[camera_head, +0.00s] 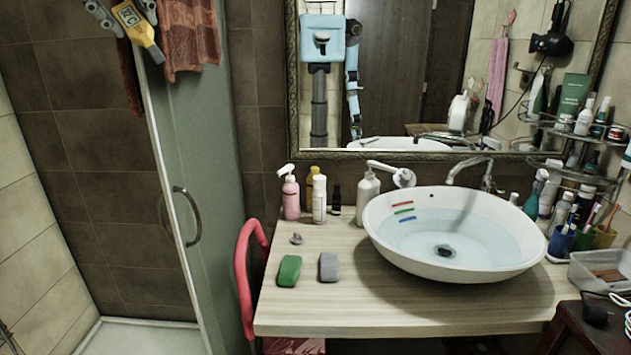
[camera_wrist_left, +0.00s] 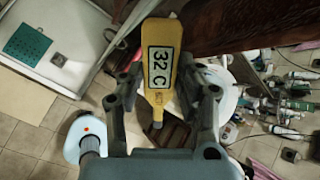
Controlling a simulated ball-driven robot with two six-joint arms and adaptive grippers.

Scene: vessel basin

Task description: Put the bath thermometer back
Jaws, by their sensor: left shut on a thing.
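The yellow bath thermometer (camera_head: 143,36) is high at the top left in the head view, in front of the shower. My left gripper (camera_head: 125,18) is shut on it. In the left wrist view the thermometer (camera_wrist_left: 161,70) sits between the fingers of my left gripper (camera_wrist_left: 160,88), and its display reads 32 C. The white basin (camera_head: 384,240) stands on the wooden counter, far to the right of and below the gripper. It holds water and has red, green and blue marks on its inner wall. My right gripper is not in view.
A green block (camera_head: 289,270) and a grey block (camera_head: 328,267) lie on the counter (camera_head: 400,318). Bottles, including a pink pump bottle (camera_head: 291,196), stand behind them. A glass shower door (camera_head: 205,180) is below the gripper. A wire rack (camera_head: 575,180) of bottles stands right.

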